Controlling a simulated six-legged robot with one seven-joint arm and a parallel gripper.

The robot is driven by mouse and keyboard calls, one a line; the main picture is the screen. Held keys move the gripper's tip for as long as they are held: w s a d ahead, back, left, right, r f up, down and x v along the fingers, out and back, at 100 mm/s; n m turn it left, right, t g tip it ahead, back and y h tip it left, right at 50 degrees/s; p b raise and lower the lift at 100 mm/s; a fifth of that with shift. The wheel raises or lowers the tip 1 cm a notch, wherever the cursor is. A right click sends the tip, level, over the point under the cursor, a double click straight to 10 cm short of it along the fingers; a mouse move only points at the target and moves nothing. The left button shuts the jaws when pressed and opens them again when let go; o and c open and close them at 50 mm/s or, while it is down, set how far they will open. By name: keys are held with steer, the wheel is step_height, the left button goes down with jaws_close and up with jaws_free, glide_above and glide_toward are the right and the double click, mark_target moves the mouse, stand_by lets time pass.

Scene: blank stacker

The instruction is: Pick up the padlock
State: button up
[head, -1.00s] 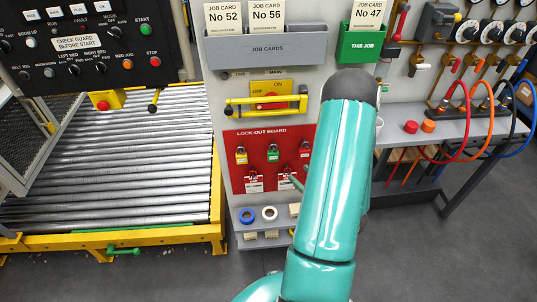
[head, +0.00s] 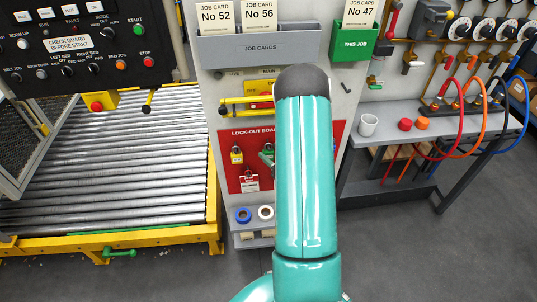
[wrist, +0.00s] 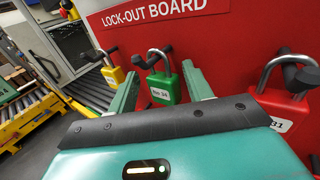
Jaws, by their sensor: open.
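The red lock-out board (head: 338,142) carries padlocks on dark pegs. A green padlock (wrist: 164,89) with a white label hangs by its shackle in the middle of the wrist view. A yellow padlock (wrist: 113,76) hangs to its left and shows in the head view (head: 237,157). A red padlock (wrist: 284,112) hangs to the right, close to the camera. My gripper (wrist: 160,74) is open, its two fingers pointing at the board, one on each side of the green padlock in the picture. I cannot tell how deep they reach. My arm hides much of the board in the head view.
Red tags (head: 249,179) hang below the yellow padlock. A yellow bar (head: 235,105) and switch sit above the board, with tape rolls (head: 243,215) on a shelf below.

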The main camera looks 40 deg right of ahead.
steer(key=c, duration=0.7)
steer(key=shift+c, duration=0.2)
steer(key=shift+d+r, duration=0.1)
steer(key=shift+r, duration=0.2)
steer(key=shift+r, duration=0.3)
steer(key=shift+r, duration=0.2)
